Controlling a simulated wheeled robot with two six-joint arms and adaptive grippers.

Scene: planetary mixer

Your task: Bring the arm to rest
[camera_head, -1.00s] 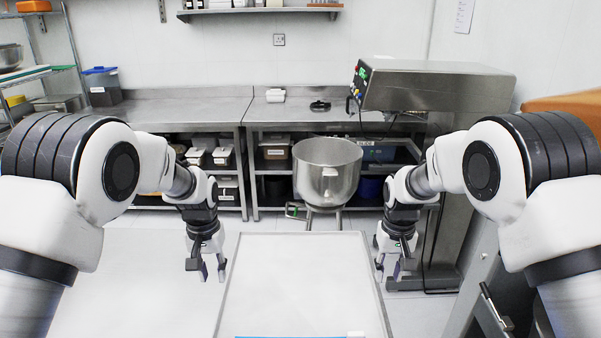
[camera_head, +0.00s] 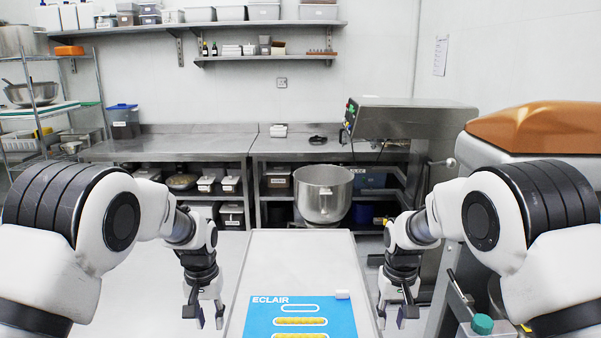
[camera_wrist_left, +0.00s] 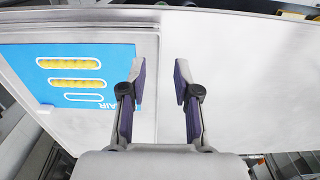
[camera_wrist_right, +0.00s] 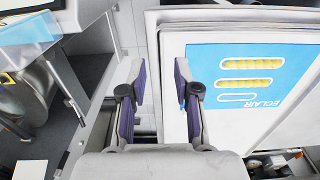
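My left gripper (camera_head: 207,314) hangs down at the left of the white worktable (camera_head: 300,262) in the head view. Its fingers are apart with nothing between them in the left wrist view (camera_wrist_left: 158,92). My right gripper (camera_head: 395,314) hangs down at the table's right side. It is also open and empty in the right wrist view (camera_wrist_right: 154,90). Both arms are bent and neither gripper touches anything that I can see.
A blue ECLAIR mat (camera_head: 262,322) and a small white block (camera_head: 342,294) lie on the table. The planetary mixer (camera_head: 400,120) and steel bowl (camera_head: 323,195) stand behind. An orange-topped machine (camera_head: 540,125) is at the right, with a green-capped bottle (camera_head: 482,324) nearby.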

